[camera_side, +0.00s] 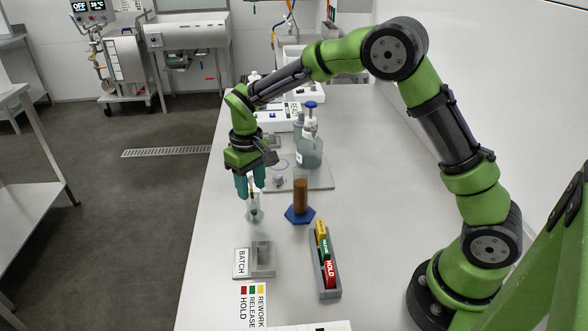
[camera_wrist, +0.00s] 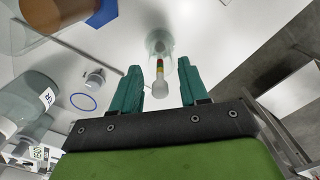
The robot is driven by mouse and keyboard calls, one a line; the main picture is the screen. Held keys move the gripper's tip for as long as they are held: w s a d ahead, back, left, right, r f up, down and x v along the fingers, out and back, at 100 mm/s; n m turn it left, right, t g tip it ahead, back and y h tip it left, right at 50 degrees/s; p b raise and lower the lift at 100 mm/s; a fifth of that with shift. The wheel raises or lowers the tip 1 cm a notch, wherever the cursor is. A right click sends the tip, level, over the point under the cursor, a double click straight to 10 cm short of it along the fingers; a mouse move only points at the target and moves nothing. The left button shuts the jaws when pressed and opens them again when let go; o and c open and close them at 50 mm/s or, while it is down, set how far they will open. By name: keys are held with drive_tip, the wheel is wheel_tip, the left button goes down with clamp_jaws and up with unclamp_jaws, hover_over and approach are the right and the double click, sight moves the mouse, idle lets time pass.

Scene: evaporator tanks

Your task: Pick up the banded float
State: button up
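The banded float (camera_wrist: 160,72) is a thin stem with red, yellow and green bands and a pale rounded end. It stands in a clear glass cylinder (camera_wrist: 158,43), which also shows on the bench in the side view (camera_side: 254,215). My gripper (camera_side: 251,191) is above the cylinder, pointing down. In the wrist view its two teal fingers (camera_wrist: 160,72) are apart, with the float's pale end between them and a visible gap on each side. The float's lower part is seen only faintly through the glass.
A brown cylinder on a blue hexagonal base (camera_side: 300,213) stands right of the glass cylinder. A grey BATCH holder (camera_side: 262,274) and a rack of coloured tags (camera_side: 326,262) are nearer the camera. A pump bottle (camera_side: 309,150) stands behind on a tray (camera_side: 320,180).

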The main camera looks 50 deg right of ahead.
drive_tip(key=c, duration=0.6)
drive_tip(key=shift+c, duration=0.2)
wheel_tip(320, 180, up, 11)
drive_tip(key=shift+f, duration=0.1)
